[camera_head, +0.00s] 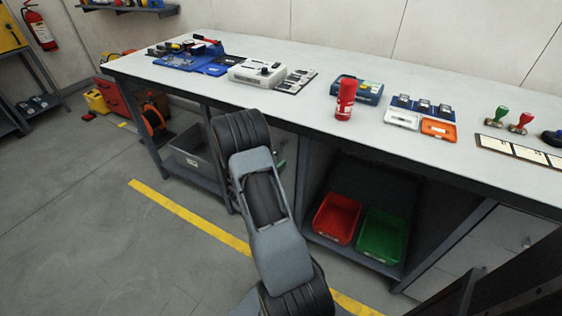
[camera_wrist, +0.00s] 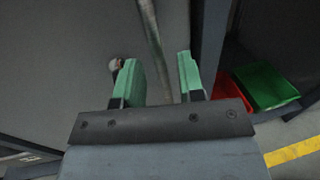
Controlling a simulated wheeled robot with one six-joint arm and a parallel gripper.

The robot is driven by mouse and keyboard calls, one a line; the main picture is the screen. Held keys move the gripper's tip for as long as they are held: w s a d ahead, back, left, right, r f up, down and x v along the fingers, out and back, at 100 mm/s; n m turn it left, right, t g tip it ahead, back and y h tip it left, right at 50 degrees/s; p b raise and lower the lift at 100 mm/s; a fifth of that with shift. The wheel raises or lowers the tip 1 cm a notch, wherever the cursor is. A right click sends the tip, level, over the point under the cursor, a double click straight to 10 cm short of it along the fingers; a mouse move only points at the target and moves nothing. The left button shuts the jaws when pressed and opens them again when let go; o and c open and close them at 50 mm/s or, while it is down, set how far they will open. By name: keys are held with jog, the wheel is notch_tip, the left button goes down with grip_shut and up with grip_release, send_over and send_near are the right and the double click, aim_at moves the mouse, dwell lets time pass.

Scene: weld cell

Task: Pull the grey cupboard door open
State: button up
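The grey cupboard door, as far as I can tell, is the broad grey panel (camera_wrist: 60,55) filling the left and middle of the wrist view. A slim pale upright bar (camera_wrist: 152,40), which looks like a handle, runs down in front of it between my fingers. A small round knob (camera_wrist: 116,65) shows just left of the left finger. My gripper (camera_wrist: 158,78) is open, its green fingers apart on either side of the bar with gaps visible. In the head view my arm hides most of this part of the bench front; only a bit of green finger shows.
A red bin (camera_head: 336,218) and a green bin (camera_head: 381,237) sit on the low shelf right of my arm. The workbench top (camera_head: 300,108) overhangs and holds a red can (camera_head: 345,98) and tools. The floor (camera_head: 70,220) at left is clear.

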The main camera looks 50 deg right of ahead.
jog(key=shift+d, duration=1.15)
jog(key=shift+c, duration=0.5)
grip_shut()
